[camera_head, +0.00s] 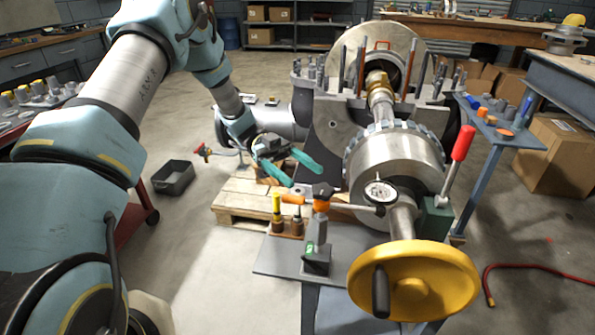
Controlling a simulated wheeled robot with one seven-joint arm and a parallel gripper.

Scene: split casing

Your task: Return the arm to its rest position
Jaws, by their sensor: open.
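My arm reaches in from the left, bends at the top left and comes down towards the middle. My gripper (300,172) is at its end, with two teal fingers spread apart and nothing seen between them. It hangs just left of the split casing (330,125), a dark grey housing with upright studs along its top edge. A shaft with a large round coupling (392,165) runs out of the casing towards me. The gripper is above and behind the dial gauge stand; whether it touches anything cannot be told.
A dial gauge (381,192) on a stand and a yellow handwheel (414,281) are in front. A red-handled lever (458,155) rises at right. A wooden pallet (240,197) and a dark bin (173,178) lie on the floor. A blue side table (507,135) stands right.

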